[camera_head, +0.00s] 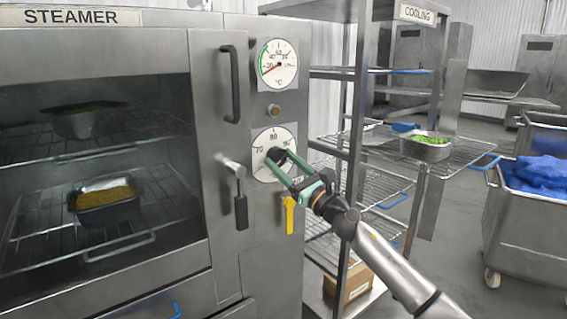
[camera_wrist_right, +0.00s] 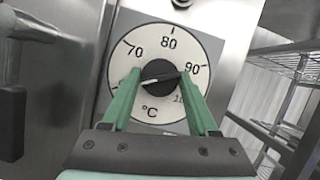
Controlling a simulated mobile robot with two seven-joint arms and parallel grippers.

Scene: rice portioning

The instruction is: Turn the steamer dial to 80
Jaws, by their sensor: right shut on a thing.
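The steamer dial has a white face (camera_wrist_right: 143,40) marked 70, 80 and 90, with a black knob (camera_wrist_right: 160,71) in its middle. In the head view the dial face (camera_head: 262,137) is on the steamer's front panel, below a round temperature gauge (camera_head: 279,65). My right gripper (camera_head: 281,157) has its green fingers on either side of the knob and is shut on it. In the wrist view the gripper (camera_wrist_right: 162,82) partly covers the lower face. A pale mark on the knob's left half points left and slightly down, below the 70. My left gripper is not in view.
The steamer door (camera_head: 214,150) with its black handle (camera_head: 231,84) is left of the dial. A wire cooling rack (camera_head: 352,140) holding a pan of green food (camera_head: 426,147) stands to the right.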

